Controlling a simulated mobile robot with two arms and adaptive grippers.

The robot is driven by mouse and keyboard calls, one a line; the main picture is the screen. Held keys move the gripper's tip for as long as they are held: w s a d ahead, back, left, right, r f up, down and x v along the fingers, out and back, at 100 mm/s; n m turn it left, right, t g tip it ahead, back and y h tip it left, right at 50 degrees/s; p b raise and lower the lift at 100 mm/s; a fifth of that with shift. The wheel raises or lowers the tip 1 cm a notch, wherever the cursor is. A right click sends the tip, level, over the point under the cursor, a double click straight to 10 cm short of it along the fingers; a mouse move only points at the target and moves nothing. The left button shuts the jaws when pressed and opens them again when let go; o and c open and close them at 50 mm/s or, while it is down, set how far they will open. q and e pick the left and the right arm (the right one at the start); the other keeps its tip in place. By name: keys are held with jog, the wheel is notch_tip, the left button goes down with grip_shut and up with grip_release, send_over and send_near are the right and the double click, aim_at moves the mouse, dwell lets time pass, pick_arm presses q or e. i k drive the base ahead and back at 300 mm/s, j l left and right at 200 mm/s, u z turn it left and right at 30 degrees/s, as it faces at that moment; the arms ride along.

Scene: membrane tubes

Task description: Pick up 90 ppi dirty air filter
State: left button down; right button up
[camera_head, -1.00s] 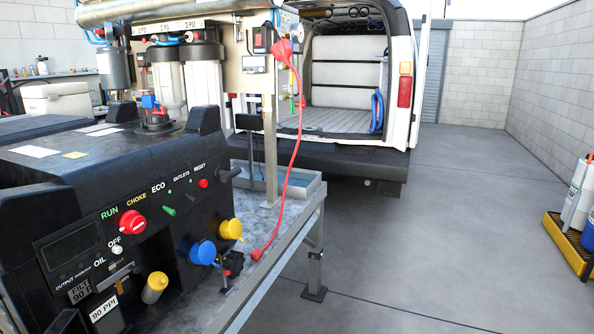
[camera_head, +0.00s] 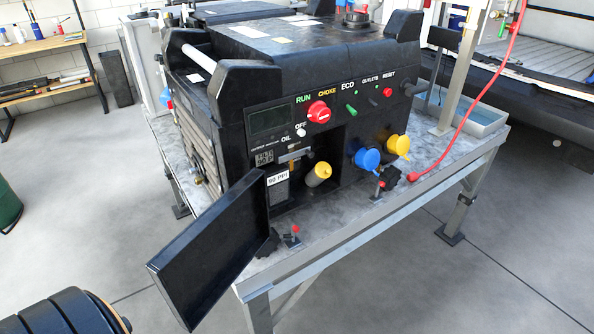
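The dirty air filter (camera_head: 280,194) is a dark grey block with a white "90 PPI" label. It sits upright inside the open front compartment at the lower left of a black generator (camera_head: 330,75). The black door (camera_head: 210,248) of this compartment is swung wide open toward the lower left. The filter's sides and back are hidden in the compartment.
The generator stands on a grey metal-framed table (camera_head: 340,230). A yellow cap (camera_head: 319,173) sits just right of the filter; blue (camera_head: 367,159) and yellow (camera_head: 398,146) outlet covers are further right. A red cable (camera_head: 477,95) runs to the tabletop. The floor in front is clear.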

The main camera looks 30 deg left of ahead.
aim_at(277, 176)
jog(key=u, duration=0.45)
jog(key=i+l+u, duration=0.1)
jog(key=u, duration=0.35)
jog(key=l+u, duration=0.1)
jog(key=u, duration=0.4)
jog(key=l+u, duration=0.1)
jog(key=u, duration=0.35)
jog(key=i+l, duration=0.05)
